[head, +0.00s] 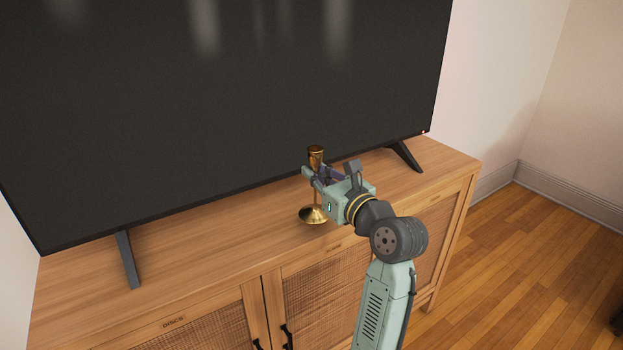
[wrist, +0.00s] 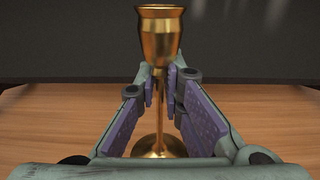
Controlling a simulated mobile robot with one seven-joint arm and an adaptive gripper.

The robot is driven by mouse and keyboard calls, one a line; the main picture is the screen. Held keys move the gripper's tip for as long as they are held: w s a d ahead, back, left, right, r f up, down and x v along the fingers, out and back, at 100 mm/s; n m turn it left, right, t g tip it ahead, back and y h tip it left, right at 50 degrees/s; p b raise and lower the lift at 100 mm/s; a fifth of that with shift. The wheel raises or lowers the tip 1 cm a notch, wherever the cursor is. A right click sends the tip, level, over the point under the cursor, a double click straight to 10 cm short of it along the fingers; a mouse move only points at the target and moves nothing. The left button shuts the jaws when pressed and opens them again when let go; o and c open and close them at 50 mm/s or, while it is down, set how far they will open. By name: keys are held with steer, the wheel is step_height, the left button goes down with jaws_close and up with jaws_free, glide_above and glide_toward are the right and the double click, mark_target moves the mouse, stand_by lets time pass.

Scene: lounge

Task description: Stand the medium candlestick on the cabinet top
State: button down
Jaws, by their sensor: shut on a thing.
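The brass candlestick (head: 313,214) is upright at the cabinet top (head: 220,213), with its round base on or just above the wood; I cannot tell which. My gripper (head: 318,177) is shut around its stem from the right. In the wrist view the candlestick (wrist: 160,38) stands upright between the purple-padded fingers (wrist: 162,92), its cup above them and its base below. Part of the stem is hidden by the fingers.
A large dark television (head: 230,90) stands behind the candlestick on two legs, the left one (head: 127,260) and the right one (head: 405,156). The cabinet top to the left of the candlestick is clear. Wooden floor (head: 530,250) lies to the right.

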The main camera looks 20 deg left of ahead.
mark_target(312, 214)
steer(key=shift+w+a+f+p, duration=0.1)
steer(key=shift+w+a+f, duration=0.15)
steer(key=shift+w+f, duration=0.3)
steer(key=shift+w+a+f+p, duration=0.1)
steer(key=shift+w+a+f, duration=0.2)
steer(key=shift+f, duration=0.35)
steer(key=shift+w+a+f+p, duration=0.1)
steer(key=shift+w+a+f, duration=0.1)
steer(key=shift+w+f, duration=0.35)
steer(key=shift+f, duration=0.1)
steer(key=c, duration=1.7)
jaws_free()
steer(key=shift+f, duration=0.15)
